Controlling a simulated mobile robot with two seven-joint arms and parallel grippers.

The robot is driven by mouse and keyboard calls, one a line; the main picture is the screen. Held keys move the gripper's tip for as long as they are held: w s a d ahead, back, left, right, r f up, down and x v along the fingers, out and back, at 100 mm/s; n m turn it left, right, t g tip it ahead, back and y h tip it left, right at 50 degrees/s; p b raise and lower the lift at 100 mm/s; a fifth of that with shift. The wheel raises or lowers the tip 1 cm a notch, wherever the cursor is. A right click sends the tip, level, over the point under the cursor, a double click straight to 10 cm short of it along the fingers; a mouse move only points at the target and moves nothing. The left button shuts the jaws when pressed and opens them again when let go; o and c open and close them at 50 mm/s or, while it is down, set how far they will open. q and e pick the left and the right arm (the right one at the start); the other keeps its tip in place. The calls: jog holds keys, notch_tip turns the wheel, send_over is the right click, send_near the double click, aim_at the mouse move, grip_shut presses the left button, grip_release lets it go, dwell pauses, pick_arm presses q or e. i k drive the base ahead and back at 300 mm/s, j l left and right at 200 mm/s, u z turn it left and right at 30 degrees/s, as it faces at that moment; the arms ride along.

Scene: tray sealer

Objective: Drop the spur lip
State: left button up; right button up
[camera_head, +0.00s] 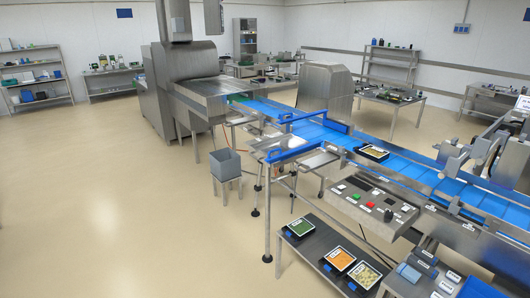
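A short side spur (278,155) with blue side rails branches off the blue conveyor belt (400,168) near the middle of the head view. A small steel plate (318,160) sits beside the spur, roughly level. I cannot tell for certain which part is the spur lip, nor whether it is raised or lowered. A pale patch (297,142) shows between the blue rails. A control panel (372,204) with a red and a green button stands in front of the belt. Neither of my grippers is in view.
A grey bin (225,164) stands left of the spur on a stand. A low dark shelf (318,243) holds several filled trays. Another filled tray (373,153) is on the belt. Steel machinery (480,150) stands at right. The floor (120,210) at left is clear.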

aim_at(254, 153)
jog(key=i+l+u, duration=0.25)
jog(key=l, duration=0.3)
jog(key=i+j+z, duration=0.1)
jog(key=z, duration=0.75)
jog(key=i+j+z, duration=0.45)
jog(key=j, duration=0.15)
jog(key=j+z, duration=0.25)
jog(key=i+j+z, duration=0.1)
jog(key=j, duration=0.3)
jog(key=i+j, duration=0.1)
jog(key=j, duration=0.25)
jog(key=i+j+z, duration=0.15)
jog(key=j, duration=0.25)
jog(key=i+j, duration=0.1)
jog(key=j, duration=0.4)
jog(key=i+j, duration=0.1)
jog(key=j, duration=0.35)
jog(key=i+j, duration=0.1)
jog(key=j, duration=0.4)
jog(key=i+j, duration=0.1)
jog(key=j, duration=0.4)
jog(key=z, duration=0.05)
